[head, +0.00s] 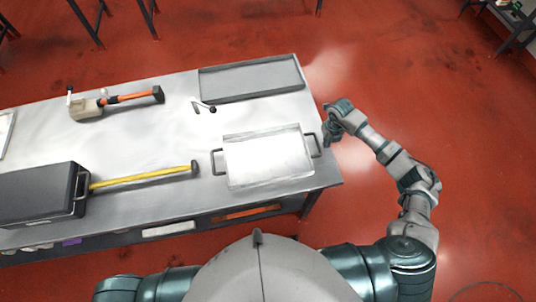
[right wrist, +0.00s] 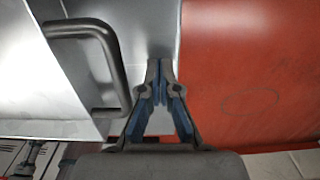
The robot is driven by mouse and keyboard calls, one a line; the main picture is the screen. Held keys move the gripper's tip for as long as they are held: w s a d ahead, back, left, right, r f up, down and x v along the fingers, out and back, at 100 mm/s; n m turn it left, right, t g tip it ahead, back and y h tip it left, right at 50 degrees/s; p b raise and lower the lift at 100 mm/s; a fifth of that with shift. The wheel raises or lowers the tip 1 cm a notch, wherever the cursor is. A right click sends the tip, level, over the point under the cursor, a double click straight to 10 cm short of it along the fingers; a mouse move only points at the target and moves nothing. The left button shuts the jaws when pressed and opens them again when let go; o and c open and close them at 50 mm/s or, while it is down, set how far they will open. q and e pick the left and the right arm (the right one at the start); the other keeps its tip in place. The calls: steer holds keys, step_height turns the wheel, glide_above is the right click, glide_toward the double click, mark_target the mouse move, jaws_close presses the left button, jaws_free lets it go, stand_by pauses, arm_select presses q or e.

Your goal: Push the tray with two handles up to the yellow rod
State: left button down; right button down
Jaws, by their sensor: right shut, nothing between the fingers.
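The tray with two handles (head: 268,160) is a shallow, empty, pale metal tray on the right part of the table. Its dark handles stick out at its left and right ends. The yellow rod (head: 145,177) lies to its left, a gap of bare table between them. My right gripper (head: 329,136) is shut and empty, just to the right of the tray's right handle. In the right wrist view, the closed fingertips (right wrist: 161,68) are beside the dark handle (right wrist: 119,62), apparently without gripping it. My left gripper is out of view.
The metal table (head: 150,140) ends just right of the tray, with red floor beyond. A dark case (head: 38,195) stands at the rod's left end. A grey shallow tray (head: 252,80), a small white lever (head: 204,106) and an orange-handled hammer (head: 130,97) lie farther back.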

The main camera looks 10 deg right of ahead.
mark_target(315, 147)
steer(key=shift+a, duration=0.2)
steer(key=shift+a, duration=1.5)
steer(key=shift+w+a+p, duration=0.1)
steer(key=shift+a+p, duration=0.2)
steer(key=shift+a, duration=1.35)
steer(key=shift+d, duration=1.05)
